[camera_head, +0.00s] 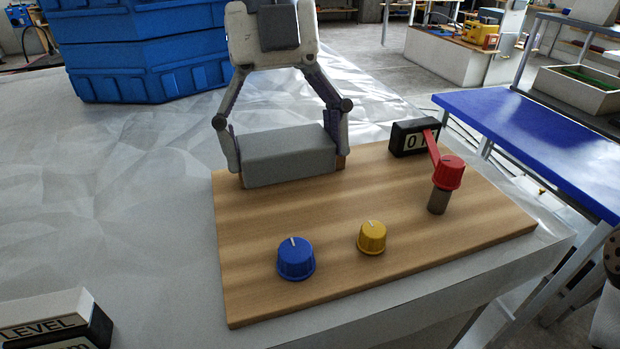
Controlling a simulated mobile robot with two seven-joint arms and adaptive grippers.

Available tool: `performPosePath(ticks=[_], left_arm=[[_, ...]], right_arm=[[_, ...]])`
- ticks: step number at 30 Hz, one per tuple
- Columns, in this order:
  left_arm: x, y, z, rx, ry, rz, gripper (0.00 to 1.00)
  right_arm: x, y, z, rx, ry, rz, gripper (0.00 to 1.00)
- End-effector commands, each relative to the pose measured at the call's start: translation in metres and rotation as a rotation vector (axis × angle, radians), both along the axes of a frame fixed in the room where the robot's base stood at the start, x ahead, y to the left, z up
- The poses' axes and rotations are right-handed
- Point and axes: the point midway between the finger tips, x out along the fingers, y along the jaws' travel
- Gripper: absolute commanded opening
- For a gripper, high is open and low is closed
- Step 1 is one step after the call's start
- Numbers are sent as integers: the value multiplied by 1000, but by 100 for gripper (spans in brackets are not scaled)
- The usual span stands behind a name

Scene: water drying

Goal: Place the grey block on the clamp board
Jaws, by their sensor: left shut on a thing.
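The grey block (290,160) is a long box at the back left of the wooden clamp board (330,225). My left gripper (287,152) reaches down from the top of the view, with one finger at each end of the block, and is shut on it. The block lies level along the board's back edge. I cannot tell whether it rests on the board or is held just above it. Small wooden pieces show beside its ends, partly hidden by the fingers.
The board carries a blue knob (296,260), a yellow knob (371,239), a red-topped lever clamp (448,174) and a black number display (414,138). A "LEVEL" box (45,312) stands at the front left. A blue crate (145,50) stands behind. The board's middle is clear.

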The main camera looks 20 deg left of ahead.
Motion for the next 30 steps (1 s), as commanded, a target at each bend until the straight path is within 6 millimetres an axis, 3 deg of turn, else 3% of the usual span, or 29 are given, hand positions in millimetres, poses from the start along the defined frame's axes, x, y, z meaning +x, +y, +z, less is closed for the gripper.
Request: performPosePath(ticks=[1,6,10,15,26,27,28,30], left_arm=[[8,-3,-12,0,8,0,48],[24,-8,-30,-1,0,0,48],[31,-11,-40,-1,1,0,48],[32,-11,-68,-1,-3,0,48],[32,-11,-74,0,-5,0,48],[32,-11,-74,-1,-6,1,92],[32,-11,-74,0,-5,0,99],[32,-11,-74,0,-5,0,100]], right_arm=[[-3,0,-3,0,12,0,40],[-6,0,-6,0,21,0,40],[-8,0,-7,0,27,0,40],[-6,0,-6,0,23,0,40],[-6,0,-6,0,22,0,40],[-6,0,-6,0,22,0,40],[-6,0,-6,0,22,0,40],[-6,0,-6,0,22,0,40]])
